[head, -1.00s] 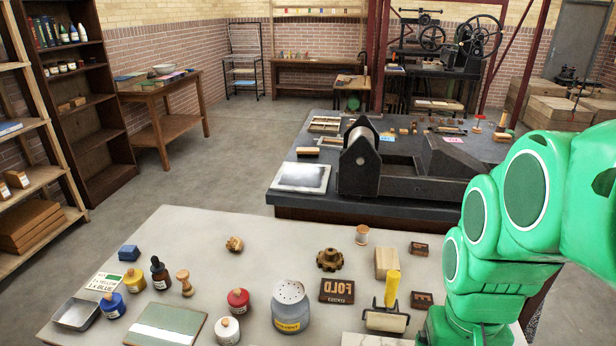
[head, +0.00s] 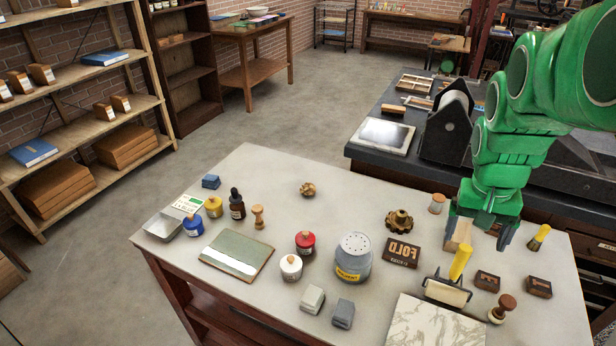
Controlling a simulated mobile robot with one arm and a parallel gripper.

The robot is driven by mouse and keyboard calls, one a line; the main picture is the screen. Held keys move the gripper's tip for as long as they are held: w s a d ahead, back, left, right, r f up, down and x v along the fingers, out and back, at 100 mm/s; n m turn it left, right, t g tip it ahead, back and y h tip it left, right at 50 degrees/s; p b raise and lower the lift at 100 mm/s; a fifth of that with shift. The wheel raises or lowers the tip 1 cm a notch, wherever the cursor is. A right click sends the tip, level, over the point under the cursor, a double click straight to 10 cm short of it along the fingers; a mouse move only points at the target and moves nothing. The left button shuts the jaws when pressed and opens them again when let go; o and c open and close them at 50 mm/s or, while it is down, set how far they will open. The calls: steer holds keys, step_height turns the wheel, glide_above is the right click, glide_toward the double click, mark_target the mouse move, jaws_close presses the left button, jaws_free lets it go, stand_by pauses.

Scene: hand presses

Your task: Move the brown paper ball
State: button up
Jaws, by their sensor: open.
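The brown paper ball (head: 307,189) is a small crumpled lump. It lies on the pale tabletop (head: 270,168) near the back edge, left of the middle, with bare surface around it. My gripper (head: 481,238) hangs from the green arm above the right part of the table, well to the right of the ball. Its dark fingers are apart, pointing down, with nothing seen held between them. The left finger overlaps a light wooden block (head: 458,236) in the picture; I cannot tell whether they touch.
Ink bottles and a metal tray (head: 163,223) sit at left. A dark press table (head: 385,158) stands behind.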

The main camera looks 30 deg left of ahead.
steer(key=w+a+f+t, duration=0.1)
steer(key=w+a+f, duration=0.2)
steer(key=w+a, duration=0.75)
steer(key=n+t+y, duration=0.3)
glide_above(307, 186)
steer(key=s+d, duration=0.1)
steer(key=s, duration=0.1)
step_height(307, 186, down, 18)
steer(key=r, duration=0.1)
steer(key=shift+s+f, duration=0.15)
steer(key=shift+f, duration=0.15)
steer(key=shift+f, duration=0.2)
steer(key=shift+x, duration=3.75)
steer(key=shift+d, duration=0.15)
